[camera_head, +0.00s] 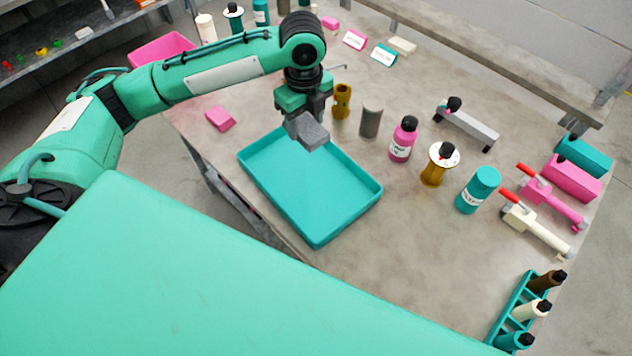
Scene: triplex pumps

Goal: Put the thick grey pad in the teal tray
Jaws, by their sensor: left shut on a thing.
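The thick grey pad (309,132) is held in my left gripper (303,113), which points down from the end of the green arm. The gripper is shut on the pad, and its fingertips are partly hidden behind the pad and the wrist. The pad appears above the far part of the teal tray (330,236), near its back rim; the exact height cannot be told. The tray lies on the table and its visible inside is empty. My right gripper is not in view.
A pink pad (220,118) lies left of the tray. A brass fitting (341,101), a grey cylinder (371,121) and a pink bottle (403,139) stand behind and right of it. Clamps and a teal bottle rack (523,310) are farther right.

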